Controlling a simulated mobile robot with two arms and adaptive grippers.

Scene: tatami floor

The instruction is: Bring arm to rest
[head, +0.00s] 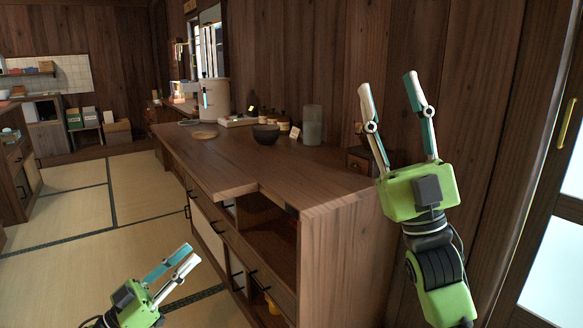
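My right gripper (390,92) is raised at the right, in front of the wooden wall and beside the near end of the counter. Its two fingers point up and stand apart with nothing between them. My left gripper (182,258) is low at the bottom, left of the counter's drawers and over the tatami floor. Its fingers point up and to the right with a narrow gap, and I see nothing held between them. Most of the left arm is outside the picture.
A long wooden counter (240,165) runs away from me, carrying a dark bowl (266,135), a grey cylinder (312,125), small bottles and a large pot (214,100). A sliding door (545,200) stands at the right. The tatami floor (75,228) at left is clear.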

